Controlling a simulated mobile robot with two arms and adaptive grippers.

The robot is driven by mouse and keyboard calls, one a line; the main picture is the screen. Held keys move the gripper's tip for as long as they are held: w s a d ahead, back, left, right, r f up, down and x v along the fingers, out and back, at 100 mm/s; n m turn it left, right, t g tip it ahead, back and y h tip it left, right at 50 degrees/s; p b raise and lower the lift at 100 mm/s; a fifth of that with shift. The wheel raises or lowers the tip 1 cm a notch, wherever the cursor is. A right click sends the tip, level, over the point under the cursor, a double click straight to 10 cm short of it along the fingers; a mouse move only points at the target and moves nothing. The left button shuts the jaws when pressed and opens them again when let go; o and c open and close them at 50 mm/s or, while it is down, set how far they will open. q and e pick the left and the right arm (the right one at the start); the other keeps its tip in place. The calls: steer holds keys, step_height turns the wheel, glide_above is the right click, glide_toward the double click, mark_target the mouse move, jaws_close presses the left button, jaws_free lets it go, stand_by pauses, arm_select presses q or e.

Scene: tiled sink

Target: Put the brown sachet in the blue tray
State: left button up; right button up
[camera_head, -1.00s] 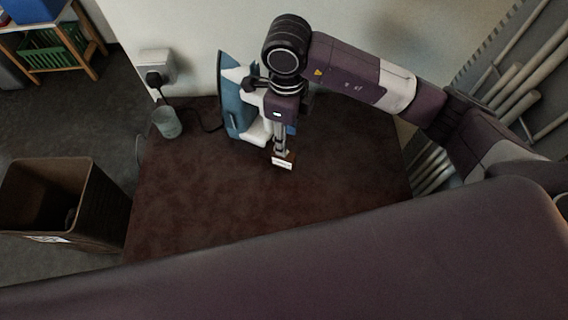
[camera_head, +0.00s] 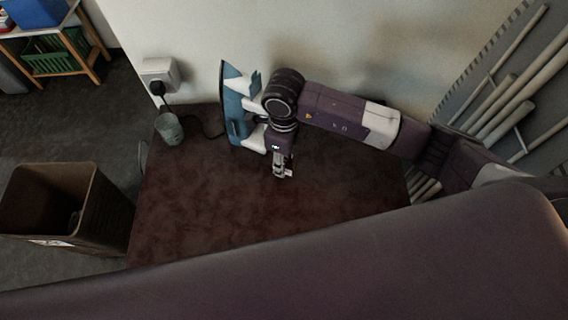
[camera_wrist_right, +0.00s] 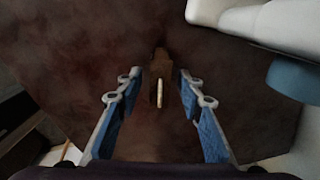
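The brown sachet (camera_wrist_right: 160,65) shows in the right wrist view as a narrow brown thing with a pale edge, over the dark table. My right gripper (camera_wrist_right: 158,84) has its two blue-padded fingers apart, one on each side of the sachet, with gaps visible on both sides. In the head view my right gripper (camera_head: 282,173) points down low over the table, and the sachet there is mostly hidden by it. A blue container (camera_head: 35,12) stands on a wooden shelf at the far top left; I cannot tell if it is the tray. My left gripper is out of view.
A blue and white iron (camera_head: 236,108) stands close beside my right gripper, near the wall. A small grey cup (camera_head: 169,129) is at the table's back left corner. A brown bin (camera_head: 95,205) stands on the floor at left. The table's front (camera_head: 210,215) is clear.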

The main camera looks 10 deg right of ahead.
jaws_close()
steer(key=shift+r, duration=0.1)
